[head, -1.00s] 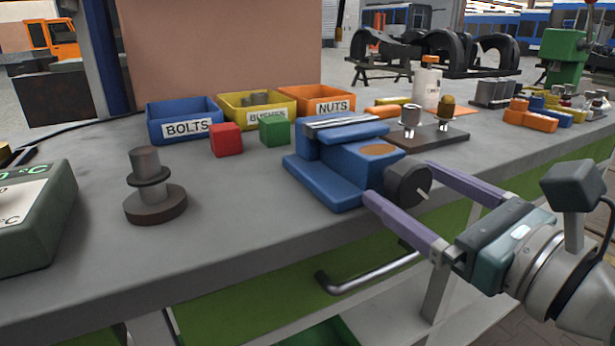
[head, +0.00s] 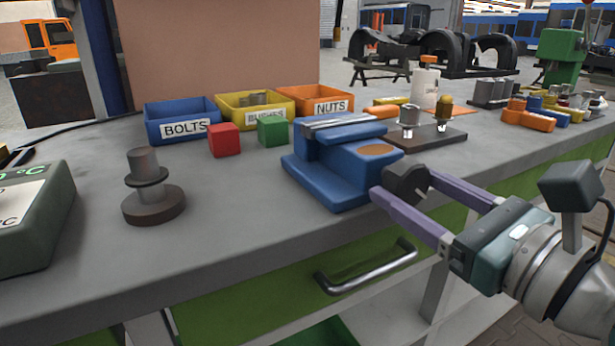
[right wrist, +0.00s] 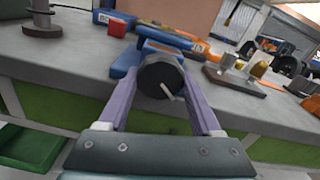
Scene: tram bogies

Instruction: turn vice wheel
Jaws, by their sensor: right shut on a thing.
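The blue vice (head: 345,165) stands at the front edge of the grey bench, with a ribbed metal strip along its top. Its dark round wheel (head: 407,180) faces out over the edge. My right gripper (head: 402,184) is shut on the wheel, with one purple finger on each side of its rim. In the right wrist view the wheel (right wrist: 160,77) sits between the two fingers, and a thin pale handle pin (right wrist: 166,91) sticks out of its face. My left gripper is not in view.
Blue (head: 181,122), yellow and orange bins stand behind the vice, with a red cube (head: 224,140) and a green cube (head: 273,131) before them. A dark stepped part (head: 152,190) stands left. A drawer handle (head: 365,268) juts out below the edge.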

